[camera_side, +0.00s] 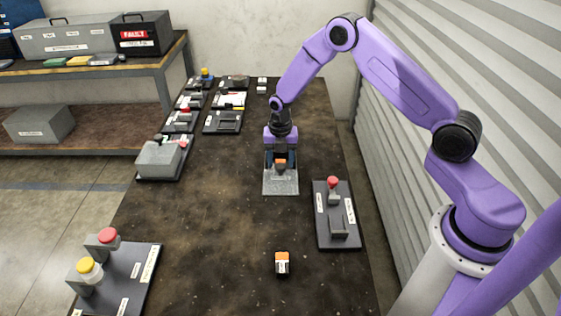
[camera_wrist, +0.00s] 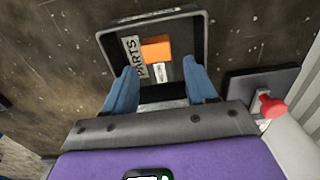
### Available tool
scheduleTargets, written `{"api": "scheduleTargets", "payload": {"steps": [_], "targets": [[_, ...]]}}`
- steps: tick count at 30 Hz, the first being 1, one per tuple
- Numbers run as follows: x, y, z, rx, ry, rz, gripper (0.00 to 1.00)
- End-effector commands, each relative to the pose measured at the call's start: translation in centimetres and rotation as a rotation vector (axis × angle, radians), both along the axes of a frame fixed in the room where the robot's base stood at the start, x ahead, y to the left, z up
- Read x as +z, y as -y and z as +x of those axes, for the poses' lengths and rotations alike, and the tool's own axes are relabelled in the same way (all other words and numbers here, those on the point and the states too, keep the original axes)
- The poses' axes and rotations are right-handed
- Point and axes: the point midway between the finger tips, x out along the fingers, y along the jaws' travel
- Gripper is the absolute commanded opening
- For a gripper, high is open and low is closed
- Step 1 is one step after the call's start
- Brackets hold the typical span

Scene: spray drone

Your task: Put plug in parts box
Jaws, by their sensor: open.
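The parts box (camera_side: 281,189) is a grey tray under my gripper (camera_side: 281,160) in the side view. In the wrist view the parts box (camera_wrist: 204,30) is a dark-rimmed tray with a PARTS label. An orange block (camera_wrist: 156,50) with a white label, which looks like a plug, lies inside it. The blue fingers of my gripper (camera_wrist: 158,66) are open and spread either side of the block, apart from it. A similar orange-and-white block (camera_side: 282,262) stands on the table nearer the side camera. I cannot tell which block the task calls the plug.
A dark board with a red knob (camera_side: 333,183) stands right of the box. A board with red and yellow buttons (camera_side: 125,275) is at front left. Several fixtures (camera_side: 182,121) line the table's far left. The table (camera_side: 215,195) is clear in the middle.

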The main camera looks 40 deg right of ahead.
Motion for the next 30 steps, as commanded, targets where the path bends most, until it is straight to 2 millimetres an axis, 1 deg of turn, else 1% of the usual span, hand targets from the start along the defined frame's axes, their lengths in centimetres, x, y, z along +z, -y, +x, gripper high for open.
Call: {"api": "scheduleTargets", "payload": {"steps": [9, 15, 18, 21, 26, 28, 30], "targets": [[6.1, 0.0, 0.1, 0.0, 0.006, 0.001, 0.56], [9.4, 0.0, 0.1, 0.0, 0.004, 0.001, 0.56], [10.4, 0.0, 0.1, 0.0, 0.003, 0.0, 0.56], [11.0, 0.0, 0.0, 0.0, 0.002, 0.001, 0.56], [11.3, -0.1, 0.0, 0.0, 0.001, 0.0, 0.56], [11.6, -0.4, -0.3, -0.009, 0.001, 0.0, 0.56], [12.3, -1.3, -1.0, -0.039, 0.004, 0.001, 0.56]]}}
